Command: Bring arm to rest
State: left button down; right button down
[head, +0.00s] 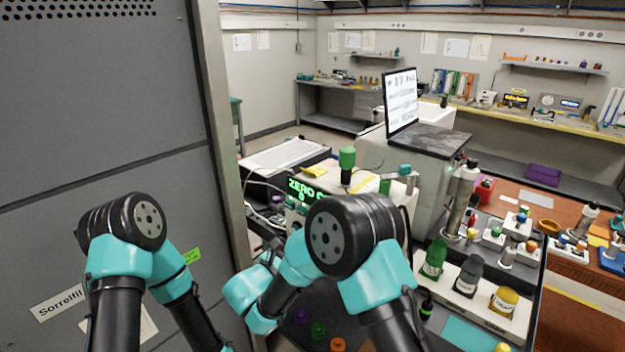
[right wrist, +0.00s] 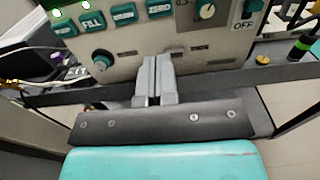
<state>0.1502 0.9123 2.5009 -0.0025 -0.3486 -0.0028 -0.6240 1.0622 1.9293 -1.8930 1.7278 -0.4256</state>
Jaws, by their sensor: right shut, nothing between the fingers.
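My right gripper (right wrist: 156,68) is shut, its two grey fingers together with nothing between them. I cannot tell whether the fingertips touch the panel. In the head view my right arm folds down at the lower middle, in front of the machine with the green "ZERO" display (head: 305,189). My left arm is folded at the lower left, by a grey cabinet (head: 100,110); its gripper is out of view.
A white tray (head: 462,303) with green, grey and yellow bottles stands at the right. A monitor (head: 400,100) stands behind the machine. An orange-brown bench (head: 505,185) with small items lies further right. Coloured round pieces lie below my right arm.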

jog(key=s+d+f+m+g+y, duration=0.1)
jog(key=s+d+f+m+g, duration=0.2)
jog(key=d+f+g, duration=0.75)
jog(key=s+d+f+m+g+y, duration=0.1)
jog(key=s+d+f+m+y, duration=0.6)
jog(key=s+m, duration=0.5)
jog(key=s+d+f+m+g+y, duration=0.1)
jog(key=s+d+f+m+y, duration=0.6)
jog(key=s+d+f+m, duration=0.4)
jog(key=s+d+m, duration=0.1)
jog(key=m, duration=0.3)
jog(key=shift+d+f, duration=0.15)
jog(key=shift+d, duration=0.1)
